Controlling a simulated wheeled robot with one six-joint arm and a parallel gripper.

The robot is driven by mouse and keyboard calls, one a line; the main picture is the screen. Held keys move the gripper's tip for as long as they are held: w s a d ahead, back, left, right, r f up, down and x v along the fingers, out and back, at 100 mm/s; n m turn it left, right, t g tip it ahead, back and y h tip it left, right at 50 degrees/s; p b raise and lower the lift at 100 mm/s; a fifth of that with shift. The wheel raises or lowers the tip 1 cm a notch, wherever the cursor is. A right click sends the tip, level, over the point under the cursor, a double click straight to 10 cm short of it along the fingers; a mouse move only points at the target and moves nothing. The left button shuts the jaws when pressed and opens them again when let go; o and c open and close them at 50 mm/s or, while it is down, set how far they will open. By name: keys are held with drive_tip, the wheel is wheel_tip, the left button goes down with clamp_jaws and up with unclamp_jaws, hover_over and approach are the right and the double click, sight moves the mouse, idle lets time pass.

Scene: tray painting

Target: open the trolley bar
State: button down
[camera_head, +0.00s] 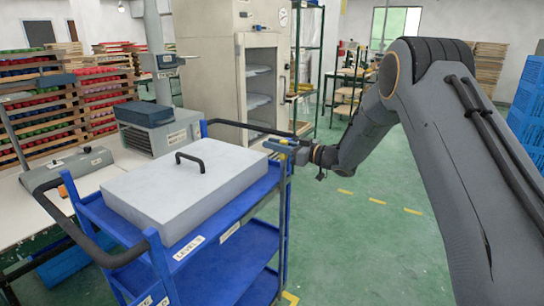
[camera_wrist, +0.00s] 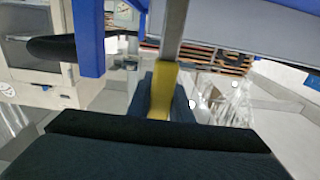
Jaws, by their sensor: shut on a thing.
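The blue trolley (camera_head: 232,217) stands in front of me, with a grey lidded box (camera_head: 165,190) on its top shelf. My gripper (camera_head: 288,150) is at the trolley's right far corner, beside the upright post. In the wrist view a grey metal bar with a yellow end (camera_wrist: 163,92) runs down to my gripper, which is shut on it. The dark gripper body fills the bottom of that view and hides part of the hold. In the head view the bar is small and mostly hidden by my gripper.
Black push handles (camera_head: 75,232) stick out at the trolley's left end and far side. An open white cabinet (camera_head: 215,60) stands behind. A worktable with a grey machine (camera_head: 150,125) is at left. Blue crates (camera_head: 530,100) are at far right. Green floor is clear at right.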

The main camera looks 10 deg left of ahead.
drive_tip(key=shift+w+d, duration=0.2)
drive_tip(key=shift+w, duration=0.3)
drive_tip(key=c, duration=1.6)
unclamp_jaws()
drive_tip(key=shift+b+v, duration=0.75)
drive_tip(key=shift+v, duration=3.2)
